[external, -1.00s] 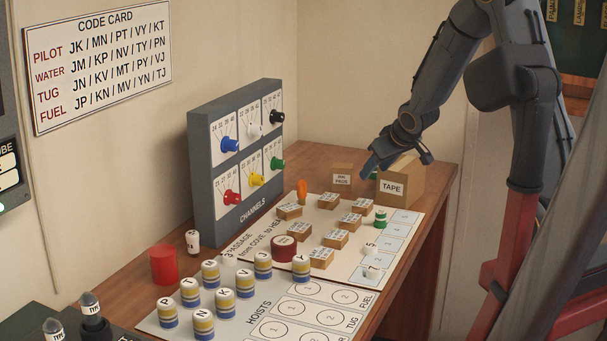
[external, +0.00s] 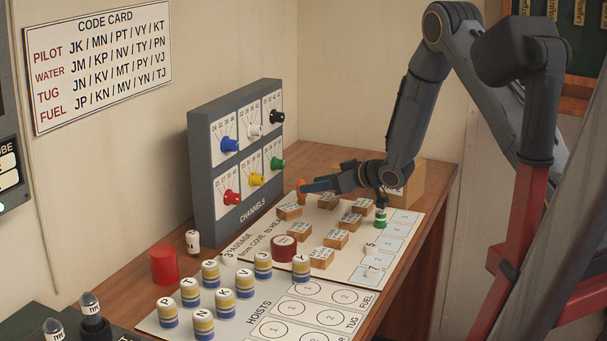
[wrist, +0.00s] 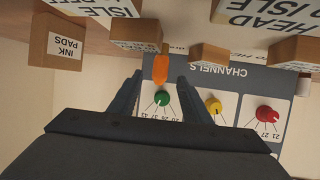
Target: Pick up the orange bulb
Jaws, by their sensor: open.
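The orange bulb (external: 302,187) is a small upright orange piece at the back of the passage board, just in front of the channels panel. My gripper (external: 309,187) reaches low over the board from the right, and its fingertips are at the bulb in the external view. In the wrist view the bulb (wrist: 160,68) stands between the tips of my open fingers (wrist: 158,80), nearer the left one. I cannot tell whether either finger touches it.
Wooden blocks (external: 289,211) with labels stand close around on the passage board (external: 345,268). The grey channels panel (external: 204,200) with coloured knobs rises behind the bulb. A tape box (external: 412,185) and an ink pads box (wrist: 62,45) are near the arm. Hoist pieces (external: 245,283) stand in front.

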